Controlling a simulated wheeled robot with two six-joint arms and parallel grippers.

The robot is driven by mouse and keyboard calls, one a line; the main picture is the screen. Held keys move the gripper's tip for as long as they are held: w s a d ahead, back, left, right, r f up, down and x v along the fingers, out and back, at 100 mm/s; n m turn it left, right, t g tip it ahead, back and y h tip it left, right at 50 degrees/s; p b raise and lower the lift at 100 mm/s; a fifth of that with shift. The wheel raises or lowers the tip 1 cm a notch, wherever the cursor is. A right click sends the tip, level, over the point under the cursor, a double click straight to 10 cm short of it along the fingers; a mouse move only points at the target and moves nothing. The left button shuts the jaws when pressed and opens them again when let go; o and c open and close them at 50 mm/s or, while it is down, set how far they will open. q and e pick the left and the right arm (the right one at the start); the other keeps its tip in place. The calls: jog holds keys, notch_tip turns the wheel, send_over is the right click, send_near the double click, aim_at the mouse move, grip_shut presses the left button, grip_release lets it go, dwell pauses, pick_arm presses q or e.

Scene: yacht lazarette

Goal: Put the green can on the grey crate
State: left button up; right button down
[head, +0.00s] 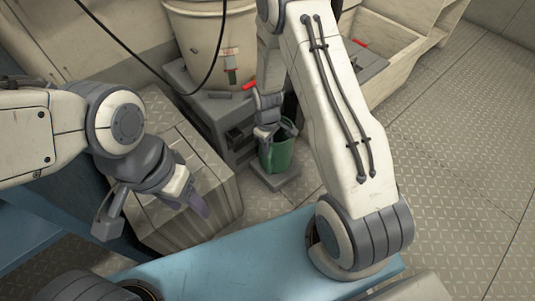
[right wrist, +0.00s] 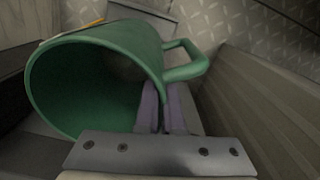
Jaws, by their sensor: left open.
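The green can (head: 276,154) has a handle and an open top. It is upright over a small grey slab (head: 277,182) on the floor; I cannot tell whether it touches the slab. My right gripper (head: 265,133) reaches down to its rim. In the right wrist view the can (right wrist: 120,60) shows its open mouth, and the gripper's purple fingers (right wrist: 163,106) are close together on either side of its wall near the handle. The grey crate (head: 222,200), large and ribbed, stands left of the can. My left gripper (head: 197,203) is open and empty above the crate's near part.
A cream bucket (head: 200,40) stands on a dark grey stepped block (head: 222,112) behind the can. A pale bin (head: 385,45) is at the back right. A blue surface (head: 235,265) lies in front. Patterned metal floor (head: 450,150) is clear on the right.

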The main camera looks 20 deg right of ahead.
pick_arm(q)
jog(key=shift+f+b, duration=0.4)
jog(key=shift+f, duration=0.45)
pick_arm(e)
notch_tip(320, 180, down, 2)
jog(key=shift+w, duration=0.1)
jog(key=shift+f, duration=0.1)
jog(key=c, duration=1)
grip_release()
jog(key=shift+c, duration=0.2)
